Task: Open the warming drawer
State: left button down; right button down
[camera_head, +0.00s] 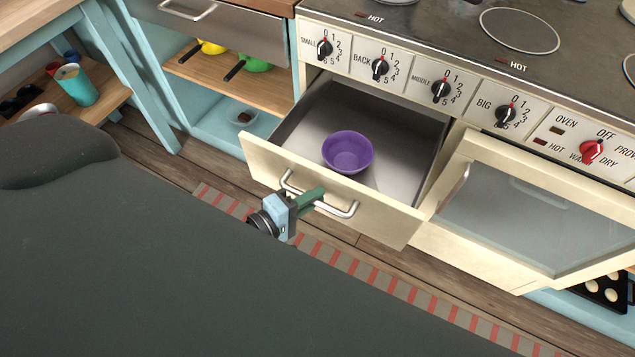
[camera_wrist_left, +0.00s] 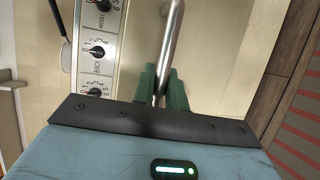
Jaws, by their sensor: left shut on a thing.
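The warming drawer (camera_head: 318,202), cream-fronted with a grey metal inside, stands pulled out from the stove below the knob panel. A purple bowl (camera_head: 348,152) sits inside it. My left gripper (camera_head: 312,197) is at the drawer's curved metal handle (camera_head: 341,211), with its green fingers shut on the bar. In the left wrist view the handle bar (camera_wrist_left: 171,45) runs between the green fingers (camera_wrist_left: 162,88). My right gripper is not in view.
The oven door (camera_head: 540,215) with its glass window is right of the drawer. Blue shelves with pans (camera_head: 255,63) stand left. A striped mat (camera_head: 400,285) lies on the wooden floor in front. The stove top (camera_head: 450,30) has several burners.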

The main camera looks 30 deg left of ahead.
pick_arm(q)
jog(key=shift+s, duration=0.2)
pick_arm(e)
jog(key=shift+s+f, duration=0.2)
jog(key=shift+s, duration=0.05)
pick_arm(q)
jog(key=c, duration=1.4)
grip_release()
jog(key=shift+c, duration=0.2)
jog(key=b+v, duration=0.2)
jog(key=v, duration=0.6)
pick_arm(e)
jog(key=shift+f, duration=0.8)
pick_arm(q)
jog(key=shift+w, duration=0.1)
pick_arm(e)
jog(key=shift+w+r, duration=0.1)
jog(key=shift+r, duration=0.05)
